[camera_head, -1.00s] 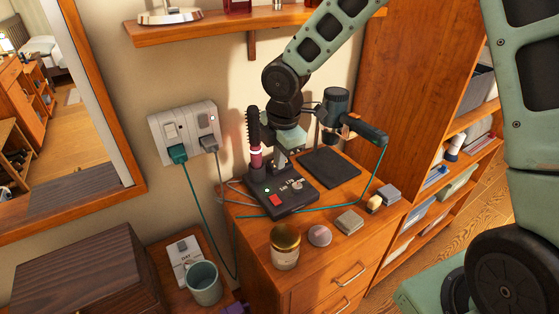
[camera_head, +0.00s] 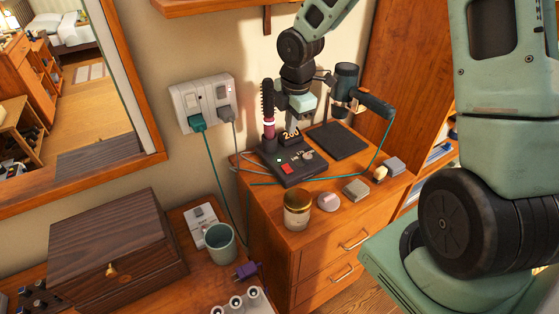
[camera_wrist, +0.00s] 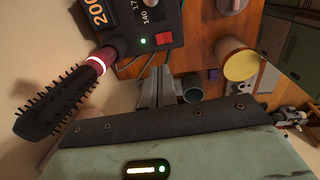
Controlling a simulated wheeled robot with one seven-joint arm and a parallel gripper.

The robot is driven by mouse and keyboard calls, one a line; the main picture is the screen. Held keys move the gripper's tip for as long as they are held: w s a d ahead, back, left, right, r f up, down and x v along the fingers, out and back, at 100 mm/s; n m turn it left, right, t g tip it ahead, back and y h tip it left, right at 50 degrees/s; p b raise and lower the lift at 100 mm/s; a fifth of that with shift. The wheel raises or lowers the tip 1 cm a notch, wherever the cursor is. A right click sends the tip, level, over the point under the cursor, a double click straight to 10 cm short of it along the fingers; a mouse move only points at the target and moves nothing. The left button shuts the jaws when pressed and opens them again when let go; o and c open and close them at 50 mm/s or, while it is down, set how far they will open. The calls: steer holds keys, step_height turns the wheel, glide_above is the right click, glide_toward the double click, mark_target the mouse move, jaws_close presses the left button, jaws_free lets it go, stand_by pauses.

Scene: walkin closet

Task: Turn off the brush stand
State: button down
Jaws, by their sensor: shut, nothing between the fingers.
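The brush stand is a black base (camera_head: 310,172) on the small wooden cabinet, with an orange numeric display, a knob and a red switch (camera_head: 284,169). A dark round brush (camera_head: 268,105) with a pink-red lower part stands upright at its left. In the wrist view the base (camera_wrist: 172,14) shows the red switch (camera_wrist: 164,39) beside a lit green light (camera_wrist: 143,41), and the brush (camera_wrist: 55,100) lies to the left. My gripper (camera_head: 297,118) is above the back of the stand, right of the brush. Its fingers (camera_wrist: 157,90) are shut and empty, apart from the switch.
A hair dryer (camera_head: 365,98) on a holder stands right of the stand. A teal cord (camera_head: 383,150) runs across the cabinet. A jar (camera_head: 297,212) and small blocks sit in front. A wall outlet (camera_head: 203,103) with plugs is at left, above a wooden box (camera_head: 115,250) and mug (camera_head: 220,244).

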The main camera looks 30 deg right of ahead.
mark_target(286, 168)
steer(key=f, duration=0.4)
steer(key=w+f+p, duration=0.1)
steer(key=f, duration=0.9)
steer(key=shift+w+p, duration=0.35)
steer(key=shift+f, duration=0.2)
steer(key=shift+s+f, duration=0.15)
